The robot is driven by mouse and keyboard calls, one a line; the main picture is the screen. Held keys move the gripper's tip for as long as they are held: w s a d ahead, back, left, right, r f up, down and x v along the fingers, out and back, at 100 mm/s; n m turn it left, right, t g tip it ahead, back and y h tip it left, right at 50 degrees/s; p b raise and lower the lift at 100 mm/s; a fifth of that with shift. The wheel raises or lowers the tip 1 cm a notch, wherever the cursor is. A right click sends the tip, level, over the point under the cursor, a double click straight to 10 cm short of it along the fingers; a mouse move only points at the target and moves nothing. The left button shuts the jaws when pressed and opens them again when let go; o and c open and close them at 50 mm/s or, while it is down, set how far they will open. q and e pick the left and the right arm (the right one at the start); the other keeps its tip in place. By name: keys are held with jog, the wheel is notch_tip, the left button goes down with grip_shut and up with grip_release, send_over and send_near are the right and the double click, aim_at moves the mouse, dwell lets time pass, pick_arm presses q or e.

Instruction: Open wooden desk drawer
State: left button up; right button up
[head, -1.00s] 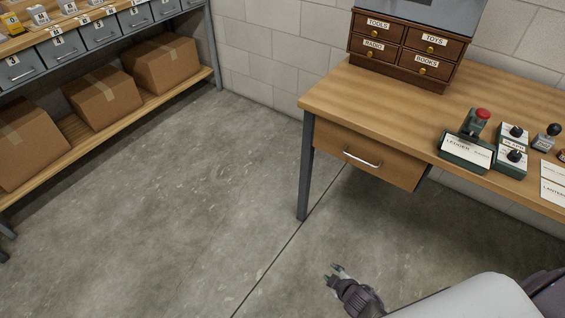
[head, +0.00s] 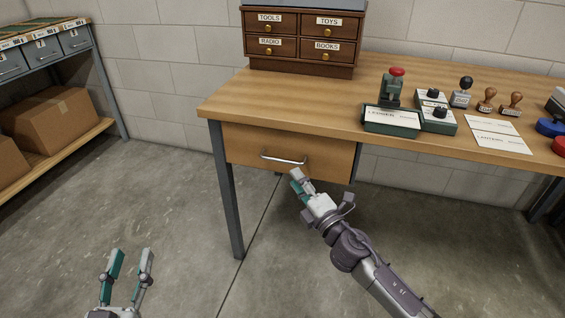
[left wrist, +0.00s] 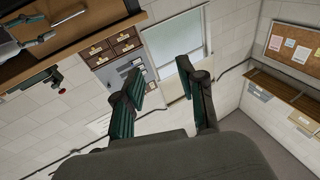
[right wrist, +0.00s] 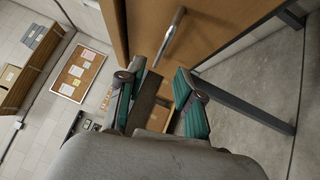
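The wooden desk drawer (head: 245,147) is under the left part of the desk top and looks closed, with a silver bar handle (head: 283,160) across its front. My right gripper (head: 298,177) is just below and in front of the handle in the head view. In the right wrist view, its fingers (right wrist: 158,98) are apart with nothing between them, and the handle (right wrist: 168,38) lies ahead, beyond the fingertips. My left gripper (head: 130,265) is open and empty over the floor at the lower left, away from the desk; its spread fingers also show in the left wrist view (left wrist: 158,80).
On the desk top (head: 225,100) stand a small labelled drawer cabinet (head: 300,47), a ledger stamp stand (head: 391,120), a box with black knobs (head: 437,115) and several stamps. A shelf with cardboard boxes (head: 50,122) is at the left. Open floor lies between shelf and desk.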

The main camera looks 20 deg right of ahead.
aim_at(283, 161)
pick_arm(q)
jog(key=r, duration=0.1)
jog(key=r+t, duration=0.1)
jog(key=r+t+h, duration=0.1)
jog(key=shift+s+d+b, duration=0.15)
jog(key=shift+s+b, duration=0.15)
jog(key=shift+b, duration=0.1)
pick_arm(e)
jog(key=x, duration=0.8)
jog(key=shift+w, duration=0.25)
grip_shut()
